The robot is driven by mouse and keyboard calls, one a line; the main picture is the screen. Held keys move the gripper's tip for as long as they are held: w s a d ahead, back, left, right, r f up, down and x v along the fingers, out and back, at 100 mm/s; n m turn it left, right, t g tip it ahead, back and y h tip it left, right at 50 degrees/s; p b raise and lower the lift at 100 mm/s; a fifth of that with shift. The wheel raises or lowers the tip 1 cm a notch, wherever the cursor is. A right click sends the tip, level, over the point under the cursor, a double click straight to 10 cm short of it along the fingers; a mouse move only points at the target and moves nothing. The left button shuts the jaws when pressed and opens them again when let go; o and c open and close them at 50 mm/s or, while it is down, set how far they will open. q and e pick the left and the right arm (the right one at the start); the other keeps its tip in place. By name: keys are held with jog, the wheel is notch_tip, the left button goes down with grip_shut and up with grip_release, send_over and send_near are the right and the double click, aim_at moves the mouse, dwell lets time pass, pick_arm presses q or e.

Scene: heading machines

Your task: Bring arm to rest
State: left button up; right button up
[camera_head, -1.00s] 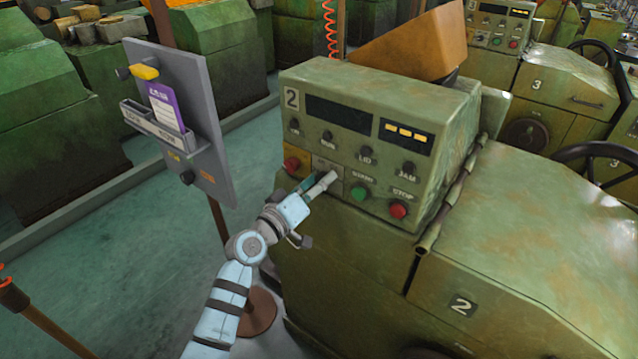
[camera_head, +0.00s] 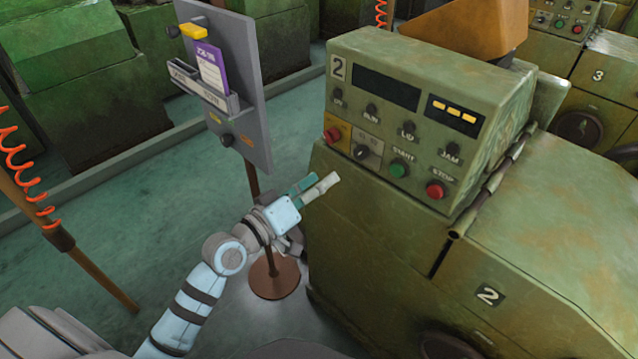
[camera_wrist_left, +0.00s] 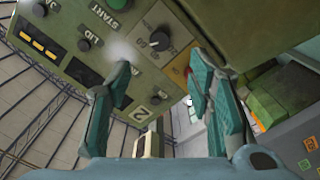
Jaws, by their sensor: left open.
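My left gripper (camera_head: 318,187) is in the head view, in front of the left side of machine 2. It is open and empty, with its fingers pointing up and right, just below the control panel (camera_head: 425,112). In the left wrist view the two teal fingers (camera_wrist_left: 165,100) stand apart with nothing between them. The panel (camera_wrist_left: 95,45) shows beyond the fingers there, with its black selector knob (camera_wrist_left: 159,41). In the head view the knob (camera_head: 361,152) is uncovered. My right gripper is not in view.
Machine 2 (camera_head: 500,270) fills the right side. A grey board (camera_head: 250,85) with a purple card stands on a pole left of the panel. A brown post (camera_head: 100,265) with an orange coiled hose stands at the far left. Open floor (camera_head: 150,205) lies between.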

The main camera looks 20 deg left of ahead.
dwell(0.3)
pick_arm(q)
jog(key=s+a+f+m+g+y, duration=0.1)
jog(key=s+a+f+g+y, duration=0.15)
jog(key=f, duration=0.75)
jog(key=s+a+f+g+y, duration=0.15)
jog(key=a+f, duration=0.25)
jog(key=f, duration=0.6)
jog(key=s+a+f+m+g+y, duration=0.1)
jog(key=s+a+f+g+y, duration=0.2)
jog(key=f, duration=0.8)
jog(key=s+a+f+m+g, duration=0.1)
jog(key=s+a+f+g, duration=0.15)
jog(key=s+f, duration=1)
jog(key=s+d+f+g, duration=0.1)
jog(key=s+f+g, duration=0.1)
jog(key=s, duration=0.6)
jog(key=s+d+f+m+g, duration=0.1)
jog(key=s+d+f+g, duration=0.1)
jog(key=s, duration=0.6)
jog(key=s+d+f+m+g, duration=0.1)
jog(key=s+f+g, duration=0.1)
jog(key=s+f, duration=0.2)
jog(key=s, duration=0.3)
jog(key=shift+s+d+f+y, duration=0.3)
jog(key=shift+s+d+f, duration=0.05)
jog(key=shift+s, duration=0.05)
jog(key=shift+w, duration=0.1)
